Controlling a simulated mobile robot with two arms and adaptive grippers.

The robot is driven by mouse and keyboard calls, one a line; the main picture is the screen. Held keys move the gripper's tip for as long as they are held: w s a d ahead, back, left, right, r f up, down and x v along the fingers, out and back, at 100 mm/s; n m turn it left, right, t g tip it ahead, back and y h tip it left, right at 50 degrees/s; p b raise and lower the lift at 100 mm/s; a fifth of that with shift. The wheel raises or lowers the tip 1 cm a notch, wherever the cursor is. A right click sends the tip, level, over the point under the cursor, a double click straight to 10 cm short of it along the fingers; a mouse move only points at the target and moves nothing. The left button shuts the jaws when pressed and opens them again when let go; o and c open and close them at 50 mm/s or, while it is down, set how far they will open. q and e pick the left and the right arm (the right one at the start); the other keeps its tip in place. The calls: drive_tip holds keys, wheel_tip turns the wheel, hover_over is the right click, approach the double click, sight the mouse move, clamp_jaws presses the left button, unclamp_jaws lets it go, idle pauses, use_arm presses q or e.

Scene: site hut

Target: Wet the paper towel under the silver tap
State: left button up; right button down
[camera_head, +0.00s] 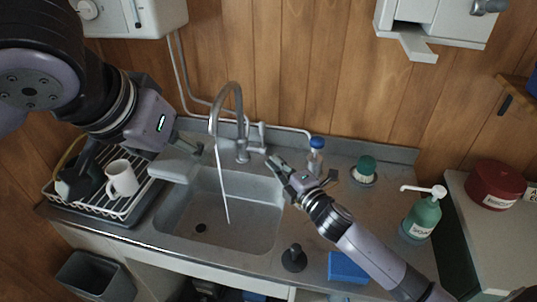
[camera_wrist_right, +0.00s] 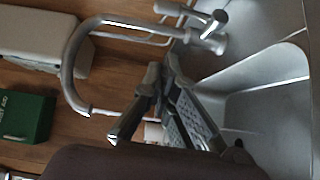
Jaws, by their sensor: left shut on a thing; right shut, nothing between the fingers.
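The silver tap (camera_head: 240,125) arches over the sink, and a thin stream of water (camera_head: 222,185) runs from its spout into the basin. My left gripper (camera_head: 187,150) is shut on a pale, folded paper towel (camera_head: 174,170), held over the basin's left rim. The towel is left of the stream and apart from it. My right gripper (camera_head: 275,165) is shut and empty, right of the tap near its lever (camera_head: 261,135). The tap also shows in the right wrist view (camera_wrist_right: 72,60), with my right gripper's fingers (camera_wrist_right: 140,105) beside it.
A dish rack (camera_head: 85,205) with a white mug (camera_head: 121,179) stands left of the sink (camera_head: 262,230).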

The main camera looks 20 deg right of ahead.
sight(263, 139)
use_arm(q)
wheel_tip(263, 139, down, 9)
drive_tip(key=b, duration=0.7)
drive_tip(key=shift+r, duration=0.15)
use_arm(e)
drive_tip(key=w, duration=1.2)
drive_tip(key=shift+w+a+n+t, duration=0.15)
drive_tip(key=shift+n+t, duration=0.15)
use_arm(q)
drive_tip(key=shift+a, duration=0.1)
drive_tip(key=shift+w+d+r+p, duration=0.1)
drive_tip(key=shift+d+r+p, duration=0.1)
drive_tip(key=shift+r+p, duration=0.55)
drive_tip(key=shift+w+d+r+p, duration=0.1)
drive_tip(key=shift+d+r+p, duration=0.05)
drive_tip(key=shift+r+p, duration=0.55)
use_arm(e)
drive_tip(key=shift+w+d+r, duration=0.3)
drive_tip(key=shift+w+d, duration=0.15)
drive_tip(key=shift+d, duration=0.05)
